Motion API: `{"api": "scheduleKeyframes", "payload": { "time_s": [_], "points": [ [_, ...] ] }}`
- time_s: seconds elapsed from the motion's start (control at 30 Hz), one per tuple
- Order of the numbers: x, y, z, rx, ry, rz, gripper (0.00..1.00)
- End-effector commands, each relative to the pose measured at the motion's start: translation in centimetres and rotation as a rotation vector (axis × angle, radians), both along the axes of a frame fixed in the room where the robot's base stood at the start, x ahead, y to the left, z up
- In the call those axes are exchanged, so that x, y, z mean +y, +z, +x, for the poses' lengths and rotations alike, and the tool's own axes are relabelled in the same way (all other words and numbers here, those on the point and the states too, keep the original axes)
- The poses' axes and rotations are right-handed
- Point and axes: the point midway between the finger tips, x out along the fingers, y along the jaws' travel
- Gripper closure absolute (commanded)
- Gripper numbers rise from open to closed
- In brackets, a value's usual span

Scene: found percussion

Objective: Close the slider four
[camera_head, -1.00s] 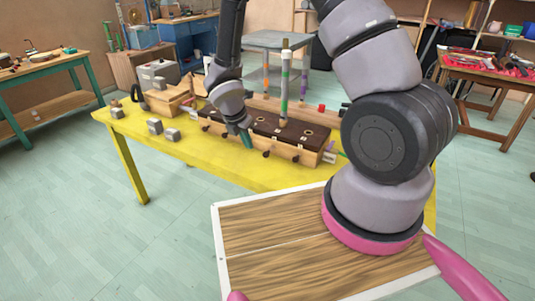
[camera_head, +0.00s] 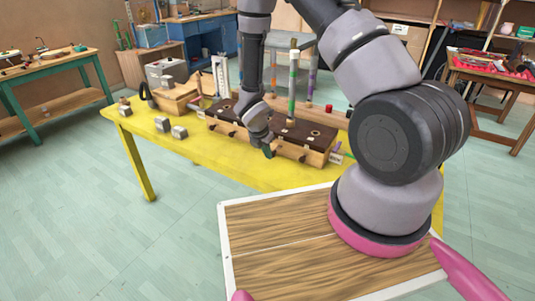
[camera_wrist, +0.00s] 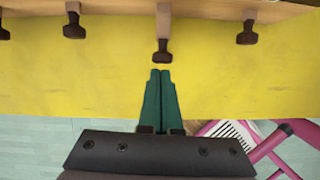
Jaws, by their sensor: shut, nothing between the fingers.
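A long wooden box with a dark top (camera_head: 312,132) lies on the yellow table. Wooden sliders with dark knobs stick out of its front side. In the wrist view, the middle slider knob (camera_wrist: 162,54) stands out farthest, with a length of pale rod behind it. Other knobs show at left (camera_wrist: 73,28), at the far left edge (camera_wrist: 4,33) and at right (camera_wrist: 246,36). I see no numbers on them. My gripper (camera_wrist: 161,75) has green fingers pressed together, empty, just in front of the middle knob. Whether they touch it is unclear. My gripper also shows in the head view (camera_head: 267,152).
The yellow table (camera_head: 225,162) has bare room in front of the box. Grey metal blocks (camera_head: 179,131) lie at its left. A striped green and white post (camera_head: 292,80) rises at the box. My own wooden deck is in the foreground.

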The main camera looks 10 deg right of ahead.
Motion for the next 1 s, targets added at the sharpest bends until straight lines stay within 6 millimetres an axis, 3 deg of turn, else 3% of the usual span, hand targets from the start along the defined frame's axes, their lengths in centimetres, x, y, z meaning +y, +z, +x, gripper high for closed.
{"api": "scheduleKeyframes", "payload": {
  "time_s": [0.33, 0.6, 1.0],
  "points": [
    [-0.3, 0.0, 0.3, -0.001, -0.003, 0.000, 1.00],
    [-2.8, 0.0, 2.7, -0.002, -0.004, -0.001, 1.00],
    [-2.5, 0.1, 2.7, -0.003, -0.004, -0.003, 1.00]
  ]
}}
